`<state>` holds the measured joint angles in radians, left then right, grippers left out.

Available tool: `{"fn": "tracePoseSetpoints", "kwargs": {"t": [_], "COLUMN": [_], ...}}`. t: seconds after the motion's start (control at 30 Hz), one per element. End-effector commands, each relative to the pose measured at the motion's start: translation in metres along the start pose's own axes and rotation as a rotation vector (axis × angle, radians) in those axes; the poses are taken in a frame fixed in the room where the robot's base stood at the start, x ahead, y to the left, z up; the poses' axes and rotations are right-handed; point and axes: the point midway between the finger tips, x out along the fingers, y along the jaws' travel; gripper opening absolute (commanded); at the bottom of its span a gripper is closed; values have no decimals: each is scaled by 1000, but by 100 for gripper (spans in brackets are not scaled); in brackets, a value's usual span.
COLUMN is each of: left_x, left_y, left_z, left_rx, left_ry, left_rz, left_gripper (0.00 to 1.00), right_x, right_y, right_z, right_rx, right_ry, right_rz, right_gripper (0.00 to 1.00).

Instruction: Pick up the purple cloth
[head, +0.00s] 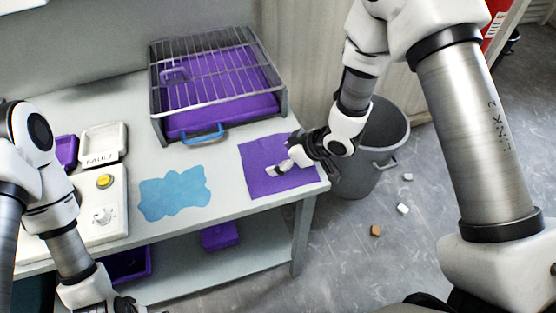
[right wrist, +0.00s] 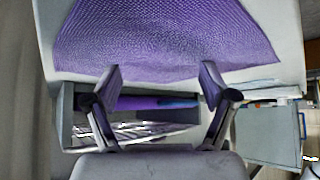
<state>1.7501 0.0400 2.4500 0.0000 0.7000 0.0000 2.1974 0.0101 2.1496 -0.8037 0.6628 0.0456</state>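The purple cloth (head: 262,176) lies flat on the right end of the white table, at its front right corner. It also fills the upper part of the right wrist view (right wrist: 165,35). My right gripper (head: 279,168) is over the cloth and covers part of it in the head view. In the right wrist view its two fingers (right wrist: 158,76) are spread apart with nothing gripped between them. I cannot tell whether the fingertips touch the cloth. My left gripper (head: 125,304) is at the bottom edge of the head view, mostly cut off, and away from the cloth.
A control panel (head: 107,212) is further left. A grey bin (head: 366,181) stands right of the table, with small blocks on the floor.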

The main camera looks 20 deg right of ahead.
Motion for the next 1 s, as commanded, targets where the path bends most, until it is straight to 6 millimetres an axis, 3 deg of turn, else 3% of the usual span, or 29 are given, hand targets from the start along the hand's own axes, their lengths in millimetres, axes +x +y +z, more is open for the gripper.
{"fn": "tracePoseSetpoints", "kwargs": {"t": [0.03, 0.23, 0.5, 0.9, 1.0], "left_x": [0, 0, 1, 1, -10], "left_y": [0, 0, 0, 0, 0], "left_z": [0, 0, 0, 0, 0], "left_rx": [0, 0, 0, 0, 0], "left_ry": [0, 0, 0, 0, 0], "left_rz": [0, 0, 0, 0, 0], "left_gripper": [100, 100, 100, 100, 100], "right_x": [0, 0, 1, 1, -8], "right_y": [0, 0, -1, -2, -2], "right_z": [0, 1, 3, 5, -2], "right_rx": [1, 1, 2, 4, 4], "right_ry": [-1, -3, -8, -13, -13], "right_rz": [0, -1, -1, -4, -4], "right_gripper": [75, 39, 0, 0, 0]}}
